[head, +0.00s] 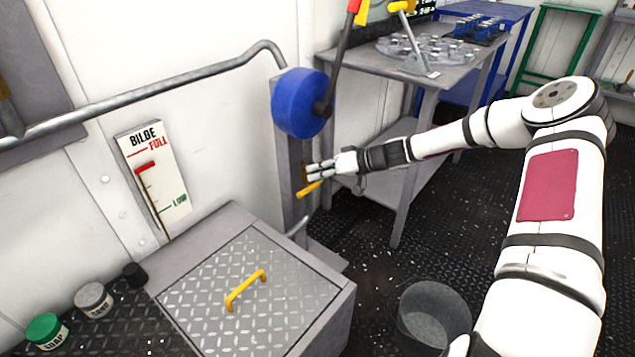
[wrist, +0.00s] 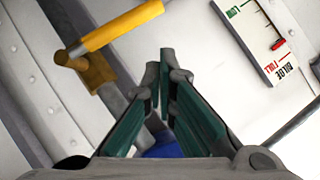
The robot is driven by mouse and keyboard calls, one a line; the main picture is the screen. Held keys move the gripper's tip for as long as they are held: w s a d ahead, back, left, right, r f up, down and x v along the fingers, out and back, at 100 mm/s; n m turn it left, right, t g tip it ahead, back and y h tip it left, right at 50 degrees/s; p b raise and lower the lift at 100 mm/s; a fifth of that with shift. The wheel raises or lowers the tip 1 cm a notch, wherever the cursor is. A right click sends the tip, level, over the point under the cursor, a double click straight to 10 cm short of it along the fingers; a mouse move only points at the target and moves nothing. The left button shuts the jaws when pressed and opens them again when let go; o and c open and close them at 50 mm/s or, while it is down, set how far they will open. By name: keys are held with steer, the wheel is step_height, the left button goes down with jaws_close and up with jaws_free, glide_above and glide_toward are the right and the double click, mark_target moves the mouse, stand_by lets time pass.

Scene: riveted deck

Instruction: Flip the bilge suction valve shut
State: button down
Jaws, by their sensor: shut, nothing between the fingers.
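The bilge suction valve shows in the wrist view as a brass body (wrist: 95,70) on a grey pipe, with a yellow lever (wrist: 122,26) sticking out sideways from it, across the pipe's run. In the head view the yellow lever (head: 308,188) is small, low beside the grey post under the blue drum. My gripper (head: 313,170) is right by the valve, just above the lever in the picture. In the wrist view my gripper (wrist: 165,62) has its fingertips together, empty, with a gap between them and the lever. My fingers partly hide the valve body in the head view.
A blue drum (head: 300,103) with a long lever stands above the valve. A bilge gauge (head: 152,178) hangs on the wall. A hatch box with a yellow handle (head: 246,290) is at front, a bucket (head: 433,315) on the deck, a grey table (head: 440,80) behind.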

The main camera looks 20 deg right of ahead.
steer(key=s+d+r+p, duration=0.2)
steer(key=s+d+r, duration=0.2)
steer(key=s, duration=0.3)
steer(key=shift+d+r+p, duration=0.35)
steer(key=shift+r+p, duration=0.05)
steer(key=shift+r, duration=0.35)
